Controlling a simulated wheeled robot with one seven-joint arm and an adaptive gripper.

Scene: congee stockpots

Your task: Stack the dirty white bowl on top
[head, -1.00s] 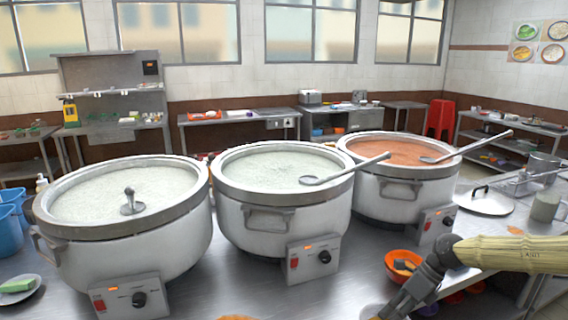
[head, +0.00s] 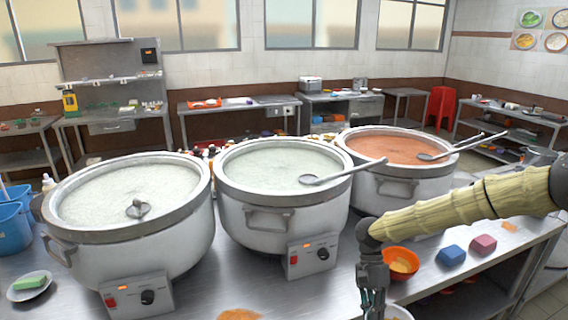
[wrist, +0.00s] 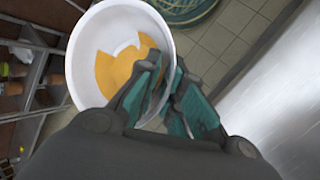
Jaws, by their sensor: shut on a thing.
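The dirty white bowl (wrist: 90,31) shows in the wrist view with orange-yellow residue inside. My gripper (wrist: 168,75) is shut on its rim, one teal-padded finger inside and one outside. In the head view the gripper (head: 374,305) points down at the bottom edge. Only a sliver of the white bowl (head: 400,314) shows there, beside the fingers. An orange bowl (head: 402,252) with yellowish contents sits on the steel counter just behind the gripper. Whether other bowls lie beneath it cannot be told.
Three large stockpots, left (head: 130,245), middle (head: 285,222) and right (head: 395,190), stand on the counter (head: 330,290). The wrist view shows tiled floor (wrist: 225,40) below the bowl.

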